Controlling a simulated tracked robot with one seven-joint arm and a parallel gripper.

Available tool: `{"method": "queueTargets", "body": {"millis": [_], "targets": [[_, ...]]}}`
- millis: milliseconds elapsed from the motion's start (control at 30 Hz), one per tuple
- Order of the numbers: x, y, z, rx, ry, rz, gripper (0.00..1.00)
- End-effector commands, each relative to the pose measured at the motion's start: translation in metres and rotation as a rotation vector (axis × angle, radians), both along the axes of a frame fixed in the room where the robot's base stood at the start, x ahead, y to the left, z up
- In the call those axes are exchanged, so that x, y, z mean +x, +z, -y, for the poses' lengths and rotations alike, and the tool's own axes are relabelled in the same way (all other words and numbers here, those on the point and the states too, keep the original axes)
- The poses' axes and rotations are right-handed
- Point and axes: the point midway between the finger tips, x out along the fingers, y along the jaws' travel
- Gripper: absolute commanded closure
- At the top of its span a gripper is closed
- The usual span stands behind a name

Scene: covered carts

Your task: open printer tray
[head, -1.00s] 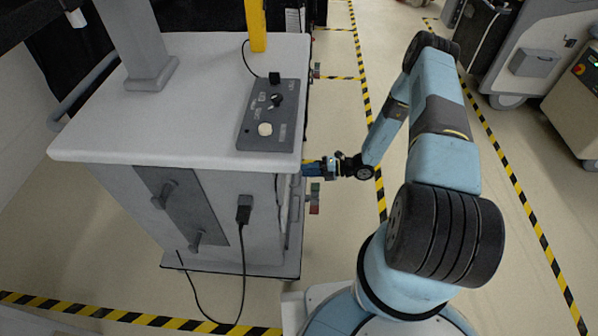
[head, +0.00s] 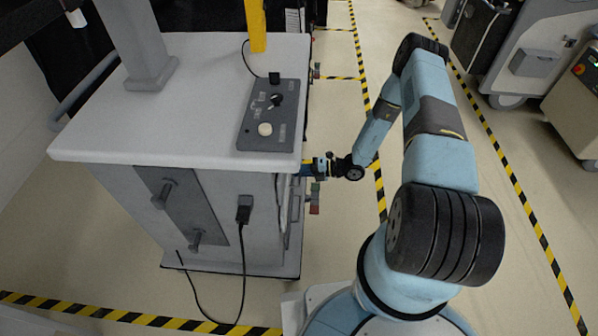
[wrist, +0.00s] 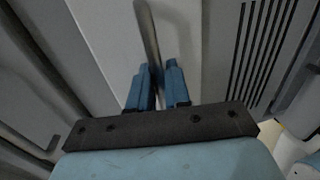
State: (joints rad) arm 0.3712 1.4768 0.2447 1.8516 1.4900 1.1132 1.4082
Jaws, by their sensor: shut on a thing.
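A covered cart (head: 200,85) with a pale top stands on the left in the head view. My gripper (head: 308,168) is at its right side, just under the top's edge, and the cart partly hides the fingertips. In the wrist view, the two blue fingers (wrist: 160,83) are shut on a slim grey bar handle (wrist: 149,32). The handle runs up between them in front of a light grey panel (wrist: 105,40). I cannot tell which part is the printer tray; no open gap shows beside the panel.
A control box (head: 265,122) and a yellow post (head: 255,25) are on the cart's top. A black cable (head: 243,270) hangs down its front. Slotted vents (wrist: 265,45) show right of the handle. Other machines (head: 535,50) stand at the back right. Open floor lies right of the cart.

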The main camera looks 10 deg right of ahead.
Motion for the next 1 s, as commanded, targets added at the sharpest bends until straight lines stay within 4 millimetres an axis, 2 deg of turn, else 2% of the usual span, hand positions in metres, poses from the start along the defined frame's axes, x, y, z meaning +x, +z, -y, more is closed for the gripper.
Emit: {"method": "queueTargets", "body": {"millis": [333,367,567,767,1000], "targets": [[-0.001,-0.002,0.001,-0.005,-0.001,-0.002,1.00],[-0.001,-0.002,-0.005,-0.004,0.000,-0.003,1.00],[-0.002,-0.002,0.007,-0.006,0.001,-0.002,1.00],[-0.008,-0.003,0.037,-0.008,-0.003,-0.004,1.00],[-0.019,-0.003,0.091,-0.008,-0.003,-0.005,1.00]]}}
